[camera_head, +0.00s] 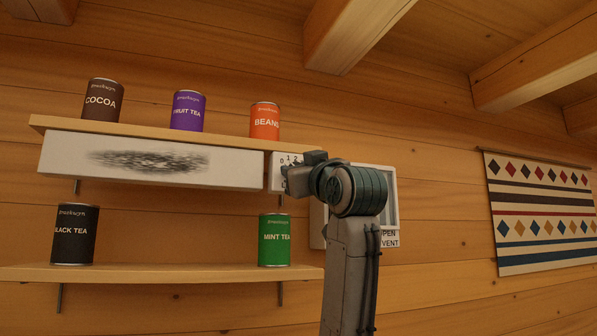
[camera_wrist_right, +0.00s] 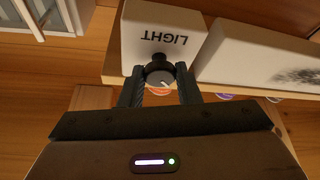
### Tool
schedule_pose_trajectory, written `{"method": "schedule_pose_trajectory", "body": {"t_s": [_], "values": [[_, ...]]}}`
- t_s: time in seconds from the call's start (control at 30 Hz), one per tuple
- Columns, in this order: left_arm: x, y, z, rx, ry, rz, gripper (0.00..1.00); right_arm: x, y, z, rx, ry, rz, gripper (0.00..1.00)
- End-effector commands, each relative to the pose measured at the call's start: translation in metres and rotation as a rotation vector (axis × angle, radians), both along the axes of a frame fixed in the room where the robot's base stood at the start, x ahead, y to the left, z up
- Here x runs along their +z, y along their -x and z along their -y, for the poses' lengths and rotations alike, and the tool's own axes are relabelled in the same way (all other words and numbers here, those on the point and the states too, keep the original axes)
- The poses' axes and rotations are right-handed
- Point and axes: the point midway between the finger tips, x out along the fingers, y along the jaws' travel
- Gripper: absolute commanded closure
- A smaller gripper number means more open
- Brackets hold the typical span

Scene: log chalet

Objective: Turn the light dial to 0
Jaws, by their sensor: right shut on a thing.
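The light dial (camera_wrist_right: 160,75) is a small round grey knob with a dark base on a white box labelled LIGHT (camera_wrist_right: 165,22), seen upside down in the right wrist view. My right gripper (camera_wrist_right: 160,88) is shut on the dial, one finger on each side. In the head view the white box (camera_head: 274,172) shows the numbers 0, 1 and 2 at its top, and my right gripper (camera_head: 290,178) covers the dial and the rest of its face. Where the dial points cannot be read. My left gripper is not in view.
A long white panel (camera_head: 70,160) is left of the box, under a shelf (camera_head: 215,138) with cocoa, fruit tea and beans tins. A lower shelf (camera_head: 170,274) holds black tea and mint tea tins. A white-framed vent (camera_head: 391,205) is right, partly behind my arm.

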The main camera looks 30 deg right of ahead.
Motion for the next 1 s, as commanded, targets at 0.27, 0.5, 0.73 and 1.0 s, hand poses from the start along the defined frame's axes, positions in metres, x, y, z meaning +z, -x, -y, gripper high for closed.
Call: {"method": "schedule_pose_trajectory", "body": {"t_s": [0.27, 0.5, 0.73, 1.0], "values": [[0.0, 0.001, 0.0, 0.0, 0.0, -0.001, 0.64, 0.0, 0.0, 0.0, 0.0, 0.0, 0.001, 0.48], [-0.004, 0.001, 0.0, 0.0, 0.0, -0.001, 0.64, -0.003, 0.004, -0.001, -0.001, 0.0, 0.001, 0.48], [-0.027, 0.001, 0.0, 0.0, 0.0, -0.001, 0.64, -0.02, 0.04, -0.005, 0.0, 0.001, 0.006, 0.48], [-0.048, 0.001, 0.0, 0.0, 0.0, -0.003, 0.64, -0.036, 0.086, -0.011, 0.0, 0.001, 0.004, 0.48]]}}
